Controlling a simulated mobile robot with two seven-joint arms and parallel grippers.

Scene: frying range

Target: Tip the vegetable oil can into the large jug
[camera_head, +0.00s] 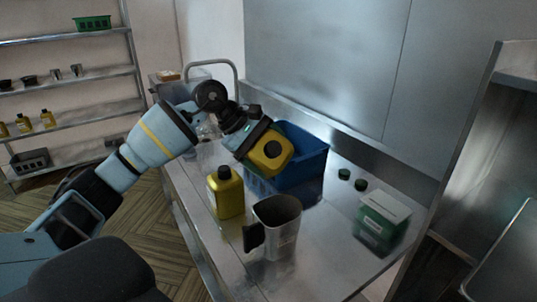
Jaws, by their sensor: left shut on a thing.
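My left gripper (249,138) is shut on a yellow vegetable oil can (271,155). The can is tilted in the air, its dark round opening or cap facing the camera, in front of the blue crate. The large jug (279,226), grey metal with a black handle on its left, stands upright on the steel counter, below and apart from the held can. A second yellow can (226,193) with a dark cap stands upright on the counter, left of the jug. My right gripper is not in view.
A blue crate (309,165) sits behind the held can. Two small dark green caps (344,174) and a green-and-white box (382,218) are on the right of the steel counter (328,240). Shelves (88,75) stand at the far left.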

